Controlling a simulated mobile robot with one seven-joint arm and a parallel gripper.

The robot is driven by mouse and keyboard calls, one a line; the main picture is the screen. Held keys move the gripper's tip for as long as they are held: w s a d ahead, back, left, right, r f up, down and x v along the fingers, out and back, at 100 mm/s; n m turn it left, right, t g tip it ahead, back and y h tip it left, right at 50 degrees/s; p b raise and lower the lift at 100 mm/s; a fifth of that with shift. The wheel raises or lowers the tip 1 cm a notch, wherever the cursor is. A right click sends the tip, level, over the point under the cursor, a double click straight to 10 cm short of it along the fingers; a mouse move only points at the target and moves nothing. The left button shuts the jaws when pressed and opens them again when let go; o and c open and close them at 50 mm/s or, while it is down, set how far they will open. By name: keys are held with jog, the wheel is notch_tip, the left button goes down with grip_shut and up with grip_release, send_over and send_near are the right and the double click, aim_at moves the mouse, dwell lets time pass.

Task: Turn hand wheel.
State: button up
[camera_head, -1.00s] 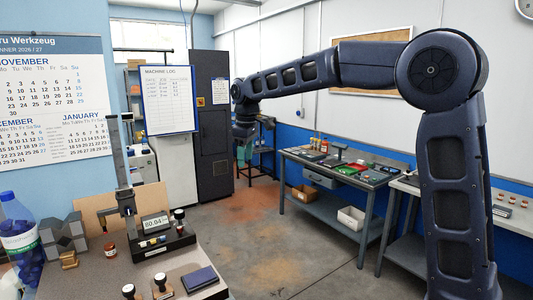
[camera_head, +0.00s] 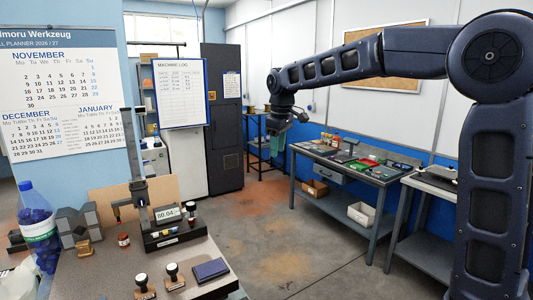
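I cannot make out a hand wheel for certain in this view. A measuring stand (camera_head: 139,175) with a tall upright column stands on the near-left bench (camera_head: 185,262). A small digital display (camera_head: 167,213) sits at its base. My arm reaches in from the right, and my gripper (camera_head: 291,124) hangs at its end near the middle of the picture, in the air, well apart from the stand. The gripper is small and dark here, so I cannot tell whether its fingers are open or shut.
Stamps (camera_head: 173,275), an ink pad (camera_head: 210,270), a bottle (camera_head: 38,228) and grey blocks (camera_head: 78,224) crowd the near-left bench. A workbench (camera_head: 345,165) with trays stands at the right wall. A tall dark cabinet (camera_head: 223,120) stands behind. The floor (camera_head: 270,235) between the benches is clear.

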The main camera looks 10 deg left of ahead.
jog(key=s+a+f+n, duration=0.1)
jog(key=s+a+n, duration=0.1)
jog(key=a+n, duration=0.4)
jog(key=s+a+f+n, duration=0.2)
jog(key=a+n, duration=0.2)
jog(key=a, duration=0.4)
jog(key=n+g+h, duration=0.1)
jog(key=n, duration=1)
send_near(190, 204)
notch_tip(190, 204, down, 9)
jog(key=shift+r, duration=0.1)
jog(key=c, duration=0.7)
